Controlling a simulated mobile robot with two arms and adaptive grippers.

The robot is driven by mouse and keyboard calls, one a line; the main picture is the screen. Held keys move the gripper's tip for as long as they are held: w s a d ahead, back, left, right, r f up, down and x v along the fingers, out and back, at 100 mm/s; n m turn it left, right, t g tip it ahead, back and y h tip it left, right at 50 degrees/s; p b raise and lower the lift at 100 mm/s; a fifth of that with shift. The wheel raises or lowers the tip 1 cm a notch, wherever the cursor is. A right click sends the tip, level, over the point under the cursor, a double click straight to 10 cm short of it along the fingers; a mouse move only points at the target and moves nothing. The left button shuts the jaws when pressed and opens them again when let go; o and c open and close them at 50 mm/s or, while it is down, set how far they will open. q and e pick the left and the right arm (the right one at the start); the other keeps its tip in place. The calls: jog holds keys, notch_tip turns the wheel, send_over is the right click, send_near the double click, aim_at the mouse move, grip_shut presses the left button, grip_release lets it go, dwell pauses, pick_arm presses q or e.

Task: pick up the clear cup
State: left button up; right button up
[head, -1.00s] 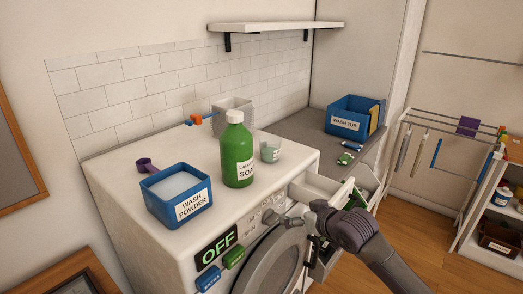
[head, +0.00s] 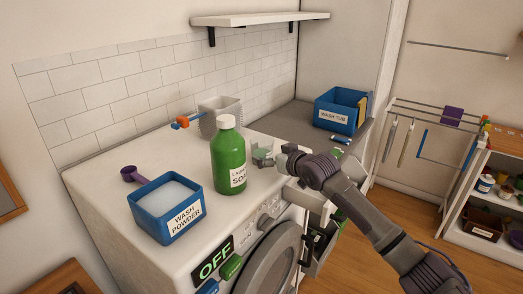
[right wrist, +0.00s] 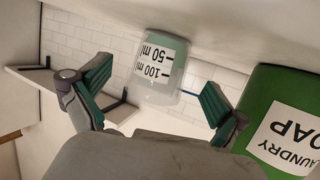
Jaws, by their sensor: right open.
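The clear cup (head: 262,151) stands on the white washer top, right of the green laundry soap bottle (head: 229,160). In the right wrist view, which is upside down, the cup (right wrist: 162,70) shows its 50 ml and 100 ml marks. My right gripper (head: 268,163) is low over the washer top, close to the cup. In the right wrist view its fingers (right wrist: 157,88) are spread wide, with the cup in line with the gap between them and no clear contact. In the head view the gripper partly hides the cup. My left gripper is not in view.
The soap bottle (right wrist: 280,120) is close beside one finger. The blue wash powder box (head: 165,215) and purple scoop (head: 132,174) are at the left. A grey container (head: 217,112) stands behind the bottle. The wash tub (head: 341,112) is at the back right.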

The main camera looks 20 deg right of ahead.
aim_at(268, 155)
jog(key=shift+w+a, duration=0.1)
jog(key=shift+w, duration=0.1)
jog(key=p+x, duration=0.2)
jog(key=x, duration=0.1)
jog(key=shift+w+a+f, duration=0.2)
jog(key=shift+w+f, duration=0.05)
jog(key=shift+w, duration=0.05)
jog(key=shift+w+a+f, duration=0.15)
jog(key=shift+w+f, duration=0.1)
jog(key=shift+w, duration=0.2)
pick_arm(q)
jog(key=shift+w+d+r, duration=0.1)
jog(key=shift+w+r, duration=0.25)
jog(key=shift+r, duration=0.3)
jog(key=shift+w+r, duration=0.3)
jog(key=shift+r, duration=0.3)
pick_arm(e)
jog(key=shift+c, duration=0.4)
jog(key=shift+c, duration=1.2)
jog(key=c, duration=1)
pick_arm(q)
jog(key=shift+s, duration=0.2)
pick_arm(e)
jog(key=shift+r, duration=0.1)
